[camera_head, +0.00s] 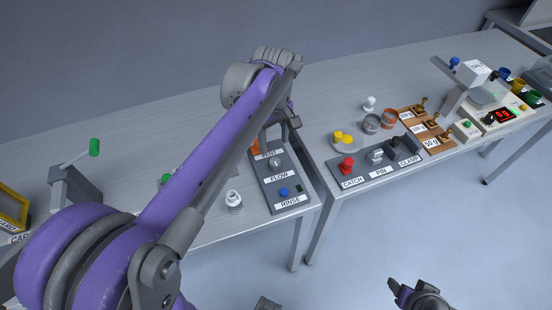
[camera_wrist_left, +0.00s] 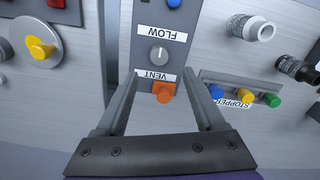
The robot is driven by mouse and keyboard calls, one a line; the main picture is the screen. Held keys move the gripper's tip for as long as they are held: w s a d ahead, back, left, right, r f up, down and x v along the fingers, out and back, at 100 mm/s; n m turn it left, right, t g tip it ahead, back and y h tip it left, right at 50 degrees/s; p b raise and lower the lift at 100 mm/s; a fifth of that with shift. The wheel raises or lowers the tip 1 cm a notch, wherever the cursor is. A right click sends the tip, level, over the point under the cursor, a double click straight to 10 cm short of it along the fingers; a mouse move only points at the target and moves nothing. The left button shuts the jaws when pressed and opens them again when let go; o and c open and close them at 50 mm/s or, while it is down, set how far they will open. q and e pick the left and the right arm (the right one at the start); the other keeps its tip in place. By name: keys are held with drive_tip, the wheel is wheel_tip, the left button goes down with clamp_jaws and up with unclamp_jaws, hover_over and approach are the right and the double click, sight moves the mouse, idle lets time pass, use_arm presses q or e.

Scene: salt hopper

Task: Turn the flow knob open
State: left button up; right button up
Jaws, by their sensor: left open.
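The flow knob (camera_head: 276,163) is a light grey dial on a dark control panel (camera_head: 268,186), by the FLOW label. In the left wrist view the knob (camera_wrist_left: 159,55) carries a pointer line and lies just beyond my fingertips, untouched as far as I can tell. My left gripper (camera_wrist_left: 163,76) is open and empty, its fingers on either side of the VENT label and orange vent button (camera_wrist_left: 164,92). In the head view my left arm partly hides the gripper (camera_head: 277,132) above the panel's far end. My right gripper (camera_head: 408,290) shows at the bottom edge, its jaws unclear.
A blue rinse button (camera_head: 283,191) is on the same panel, nearer the front. A white fitting (camera_head: 234,200) stands left of it. Across a gap, another table bears a panel with a red catch knob (camera_head: 346,165). Blue, yellow and green stoppers (camera_wrist_left: 243,97) lie right of my left gripper.

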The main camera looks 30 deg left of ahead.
sight(275, 161)
use_arm(q)
wheel_tip(275, 161, down, 8)
drive_tip(key=shift+f+b, duration=0.25)
drive_tip(key=shift+b, duration=0.05)
clamp_jaws()
idle(0.3)
